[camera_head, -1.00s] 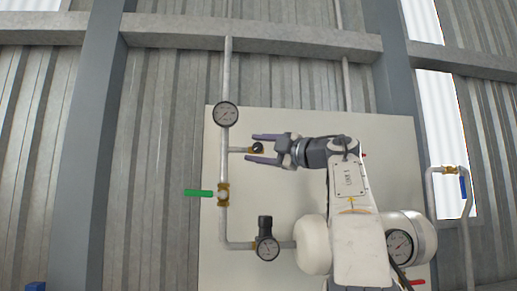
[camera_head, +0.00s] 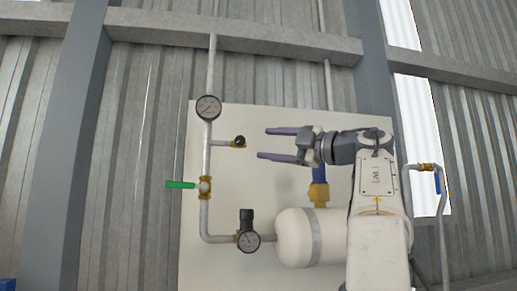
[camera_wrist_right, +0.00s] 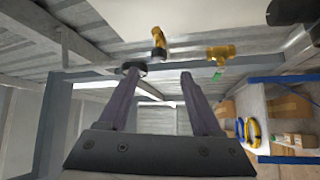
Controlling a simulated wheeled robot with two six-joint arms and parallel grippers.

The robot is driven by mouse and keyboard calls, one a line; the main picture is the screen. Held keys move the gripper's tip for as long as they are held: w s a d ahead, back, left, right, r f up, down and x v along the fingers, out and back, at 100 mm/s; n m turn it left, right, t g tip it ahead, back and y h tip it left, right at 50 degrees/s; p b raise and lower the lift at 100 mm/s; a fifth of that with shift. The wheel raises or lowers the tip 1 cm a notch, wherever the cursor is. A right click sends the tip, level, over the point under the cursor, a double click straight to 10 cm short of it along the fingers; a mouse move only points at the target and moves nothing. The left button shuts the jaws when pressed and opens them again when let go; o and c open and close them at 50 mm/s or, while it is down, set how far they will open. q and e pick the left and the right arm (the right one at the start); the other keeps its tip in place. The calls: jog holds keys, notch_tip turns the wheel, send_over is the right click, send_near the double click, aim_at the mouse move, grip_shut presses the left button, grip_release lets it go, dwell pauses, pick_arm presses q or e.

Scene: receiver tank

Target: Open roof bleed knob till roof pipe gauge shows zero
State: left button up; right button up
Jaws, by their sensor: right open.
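The bleed knob (camera_head: 239,141) is a small black knob on a brass fitting, on a short branch of the vertical pipe. The round pipe gauge (camera_head: 208,107) sits on that pipe above the branch; its needle is too small to read surely. My right gripper (camera_head: 262,143) is open and empty, its fingers pointing left, just right of the knob and apart from it in the picture. In the right wrist view, a brass fitting (camera_wrist_right: 158,42) with a dark end shows beyond and between the open fingers (camera_wrist_right: 160,73). My left gripper is not in view.
A green-handled valve (camera_head: 204,187) is lower on the pipe. A second gauge (camera_head: 248,241) sits below, beside the white tank (camera_head: 295,238). A blue-handled valve (camera_head: 437,182) is at right. The pale panel (camera_head: 265,190) is clear between pipe and gripper.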

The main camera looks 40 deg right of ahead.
jog(key=shift+s, duration=0.25)
